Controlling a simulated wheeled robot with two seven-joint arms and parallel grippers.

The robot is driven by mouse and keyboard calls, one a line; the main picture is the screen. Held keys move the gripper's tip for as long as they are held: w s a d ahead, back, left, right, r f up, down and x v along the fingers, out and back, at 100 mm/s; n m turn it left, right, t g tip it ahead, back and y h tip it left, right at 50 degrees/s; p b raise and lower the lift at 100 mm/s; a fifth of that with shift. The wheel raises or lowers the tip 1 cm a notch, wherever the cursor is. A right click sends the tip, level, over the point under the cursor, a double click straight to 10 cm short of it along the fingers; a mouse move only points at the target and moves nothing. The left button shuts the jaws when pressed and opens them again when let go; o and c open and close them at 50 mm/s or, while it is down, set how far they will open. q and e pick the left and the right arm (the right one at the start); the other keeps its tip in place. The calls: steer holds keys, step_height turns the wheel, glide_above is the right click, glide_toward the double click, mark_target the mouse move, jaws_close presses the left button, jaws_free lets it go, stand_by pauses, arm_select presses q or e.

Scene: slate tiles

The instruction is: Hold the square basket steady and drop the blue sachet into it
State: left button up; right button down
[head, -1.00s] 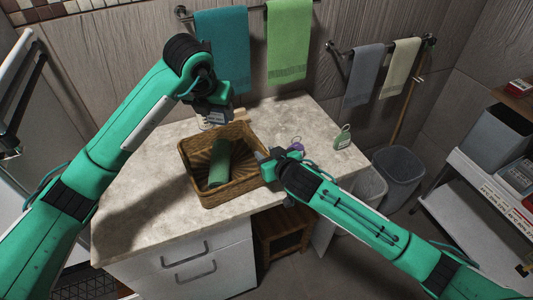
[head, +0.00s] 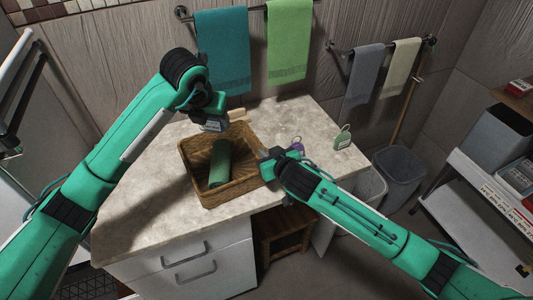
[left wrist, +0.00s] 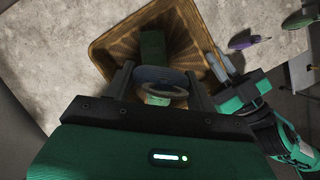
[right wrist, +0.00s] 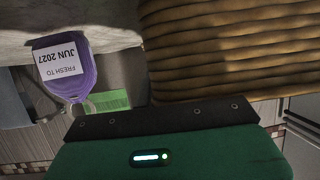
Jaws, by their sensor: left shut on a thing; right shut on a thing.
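The square wicker basket (head: 236,190) stands on the counter with a green roll (head: 219,165) inside. My left gripper (head: 214,126) is above the basket's back part. In the left wrist view it is shut on the blue sachet (left wrist: 158,76), whose pale ring (left wrist: 165,98) shows between the fingers. The sachet hangs over the basket (left wrist: 100,62), clear of the green roll. My right gripper (head: 267,163) is shut on the basket's right rim. The basket's woven wall (right wrist: 230,50) fills much of the right wrist view; the fingertips are hidden there.
A purple sachet (head: 297,144) lies just right of the basket, beside my right gripper. It shows large in the right wrist view (right wrist: 70,75). A green sachet (head: 342,138) stands further right. The left part of the counter (head: 150,220) is clear.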

arm_select(q)
steer(key=shift+a+f, duration=0.3)
steer(key=shift+f, duration=3.1)
steer(key=o, duration=1)
steer(key=shift+o, duration=0.2)
steer(key=shift+r, duration=0.1)
steer(key=v, duration=0.7)
steer(key=shift+r, duration=0.15)
steer(key=shift+s, duration=0.1)
